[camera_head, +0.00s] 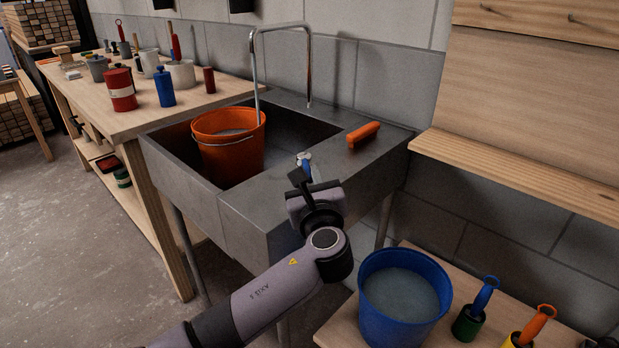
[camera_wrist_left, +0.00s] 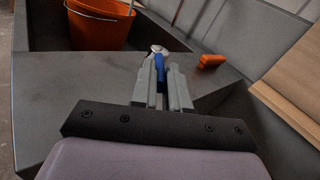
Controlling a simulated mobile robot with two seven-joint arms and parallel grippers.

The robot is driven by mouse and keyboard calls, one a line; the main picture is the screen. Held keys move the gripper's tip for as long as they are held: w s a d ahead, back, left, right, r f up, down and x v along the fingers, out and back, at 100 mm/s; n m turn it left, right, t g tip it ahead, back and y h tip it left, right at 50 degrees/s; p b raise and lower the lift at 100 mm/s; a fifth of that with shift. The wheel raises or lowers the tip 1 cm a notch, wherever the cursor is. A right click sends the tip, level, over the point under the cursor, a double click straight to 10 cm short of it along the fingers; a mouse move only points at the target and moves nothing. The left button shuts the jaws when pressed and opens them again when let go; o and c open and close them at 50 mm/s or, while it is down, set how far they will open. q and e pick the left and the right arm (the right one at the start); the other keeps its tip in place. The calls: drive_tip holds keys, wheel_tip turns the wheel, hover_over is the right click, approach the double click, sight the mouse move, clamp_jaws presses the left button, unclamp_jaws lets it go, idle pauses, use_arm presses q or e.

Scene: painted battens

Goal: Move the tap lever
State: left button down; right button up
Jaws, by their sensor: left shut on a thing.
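The tap lever (camera_wrist_left: 160,66) is a small blue handle with a pale metal top, standing on the grey counter beside the sink basin. It also shows in the head view (camera_head: 304,160), just beyond my fingers. My left gripper (camera_wrist_left: 162,80) is shut on the tap lever, with a finger on each side of it. In the head view my left gripper (camera_head: 305,176) reaches over the counter from the front. The fingers partly hide the lever's lower part. The chrome spout (camera_head: 283,27) arches over the basin. My right gripper is in neither view.
An orange bucket (camera_head: 230,150) stands in the grey sink (camera_head: 180,150). An orange block-like object (camera_head: 363,134) lies on the counter to the right. A blue bucket (camera_head: 402,310) stands at the lower right. A wooden shelf (camera_head: 520,175) juts out at the right. A workbench (camera_head: 130,118) with cans stands left.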

use_arm(q)
drive_tip(key=shift+f, duration=0.2)
drive_tip(key=c, duration=1.1)
unclamp_jaws()
drive_tip(key=shift+r, duration=0.1)
drive_tip(key=shift+s, duration=0.15)
drive_tip(key=s, duration=0.4)
drive_tip(key=s+d, duration=0.1)
drive_tip(key=s, duration=0.2)
